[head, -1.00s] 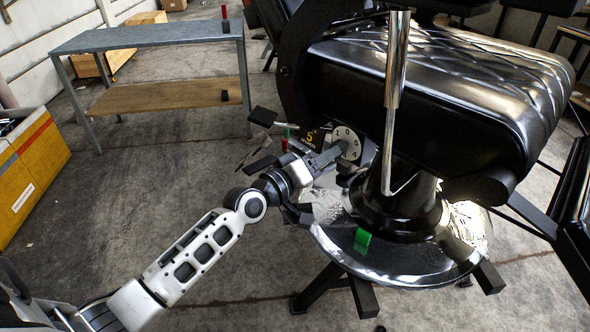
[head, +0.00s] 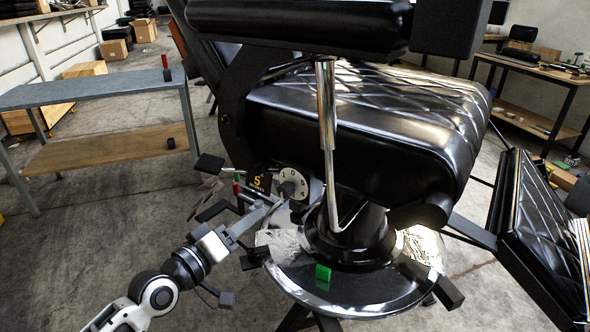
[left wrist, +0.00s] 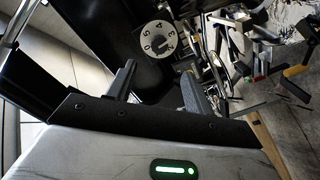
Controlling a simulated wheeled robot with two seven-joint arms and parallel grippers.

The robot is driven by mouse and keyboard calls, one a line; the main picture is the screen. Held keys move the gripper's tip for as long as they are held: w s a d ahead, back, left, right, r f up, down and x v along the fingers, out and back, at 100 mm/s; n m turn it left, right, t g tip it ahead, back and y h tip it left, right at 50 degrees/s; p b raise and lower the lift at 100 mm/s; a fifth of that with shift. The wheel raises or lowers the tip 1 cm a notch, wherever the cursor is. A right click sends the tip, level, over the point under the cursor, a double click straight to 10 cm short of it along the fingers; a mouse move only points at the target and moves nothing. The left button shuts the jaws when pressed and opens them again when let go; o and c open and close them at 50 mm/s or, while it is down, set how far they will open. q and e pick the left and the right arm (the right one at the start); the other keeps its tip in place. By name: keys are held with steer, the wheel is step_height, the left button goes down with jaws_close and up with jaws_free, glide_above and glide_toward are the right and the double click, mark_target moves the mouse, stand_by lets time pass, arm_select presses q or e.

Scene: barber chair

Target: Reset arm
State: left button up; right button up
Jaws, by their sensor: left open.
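My left gripper (head: 262,232) is open and empty in the head view, low at the left side of the black barber chair (head: 350,135). Its fingers also show in the left wrist view (left wrist: 158,88), apart with nothing between them. A round pale dial with numbers (head: 293,183) is on the chair's side, just above and right of the fingers. The dial also shows in the left wrist view (left wrist: 159,42), beyond the fingers and apart from them. My right gripper is in neither view.
The chrome lever (head: 328,130) and round metal base (head: 345,290) are close on the right, with a green block (head: 323,272) on the base. Small tool-like parts (head: 238,188) crowd the dial's left. A grey table (head: 90,92) stands back left.

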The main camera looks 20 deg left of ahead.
arm_select(q)
steer(key=s+d+f+m+g+y+p, duration=0.1)
steer(key=s+d+m+g+p, duration=0.1)
steer(key=s, duration=0.4)
steer(key=s+d+f+m+g+p, duration=0.2)
steer(key=s+d+m+p, duration=0.1)
steer(key=s+d+p, duration=0.1)
steer(key=s+d+f+m+g+y+p, duration=0.1)
steer(key=s+d+m+g+p, duration=0.1)
steer(key=s+p, duration=0.3)
steer(key=s+d, duration=0.1)
steer(key=s, duration=0.2)
steer(key=shift+s+d+f+m+y, duration=0.25)
steer(key=shift+s+d+m+y, duration=0.05)
steer(key=shift+s+m, duration=0.1)
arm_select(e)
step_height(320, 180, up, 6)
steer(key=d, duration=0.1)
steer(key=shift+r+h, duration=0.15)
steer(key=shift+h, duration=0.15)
arm_select(q)
steer(key=shift+w, duration=0.1)
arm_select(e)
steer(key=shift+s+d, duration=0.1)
